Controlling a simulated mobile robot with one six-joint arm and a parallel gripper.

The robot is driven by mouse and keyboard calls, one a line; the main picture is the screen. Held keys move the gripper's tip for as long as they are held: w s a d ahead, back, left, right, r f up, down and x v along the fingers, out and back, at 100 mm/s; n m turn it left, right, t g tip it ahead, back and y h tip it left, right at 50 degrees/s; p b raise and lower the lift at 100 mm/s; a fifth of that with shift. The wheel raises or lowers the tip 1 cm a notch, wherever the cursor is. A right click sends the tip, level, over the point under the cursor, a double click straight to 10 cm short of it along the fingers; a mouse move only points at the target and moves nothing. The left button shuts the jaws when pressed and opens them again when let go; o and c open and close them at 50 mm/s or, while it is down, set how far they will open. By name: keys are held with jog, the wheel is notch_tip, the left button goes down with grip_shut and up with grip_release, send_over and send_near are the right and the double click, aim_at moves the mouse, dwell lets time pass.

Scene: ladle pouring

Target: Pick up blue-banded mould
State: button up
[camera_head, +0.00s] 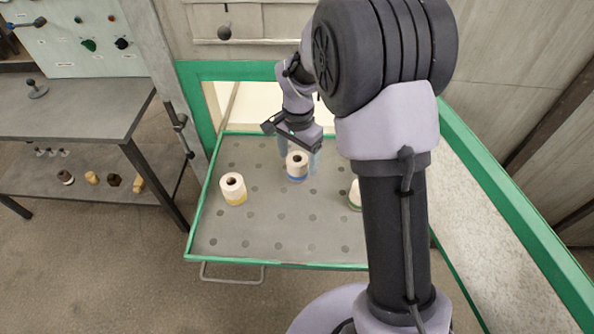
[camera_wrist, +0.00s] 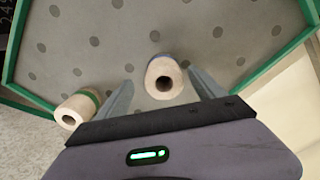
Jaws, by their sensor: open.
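The blue-banded mould (camera_head: 297,165) is a cream cylinder with a hole in its top and a blue band near its base. It stands on the grey, green-rimmed tray (camera_head: 270,235). In the wrist view the mould (camera_wrist: 164,77) sits between and slightly beyond my two fingers, with its hole facing the camera. My gripper (camera_head: 298,162) is open, with a finger on each side of the mould. In the wrist view my gripper (camera_wrist: 158,88) shows a gap on both sides of the mould.
A yellow-banded mould (camera_head: 233,188) stands to the left. A green-banded mould (camera_head: 355,195) stands to the right, partly hidden by my arm; it also shows in the wrist view (camera_wrist: 76,109). The front of the tray is clear. A grey table (camera_head: 75,105) stands at left.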

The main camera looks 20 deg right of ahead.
aim_at(297, 161)
jog(key=f+b, duration=0.2)
jog(key=f, duration=0.3)
jog(key=shift+w+f+b, duration=0.2)
jog(key=shift+w+b, duration=0.15)
jog(key=shift+b, duration=0.05)
jog(key=shift+r, duration=0.2)
jog(key=shift+c, duration=0.5)
jog(key=shift+r, duration=0.1)
grip_shut()
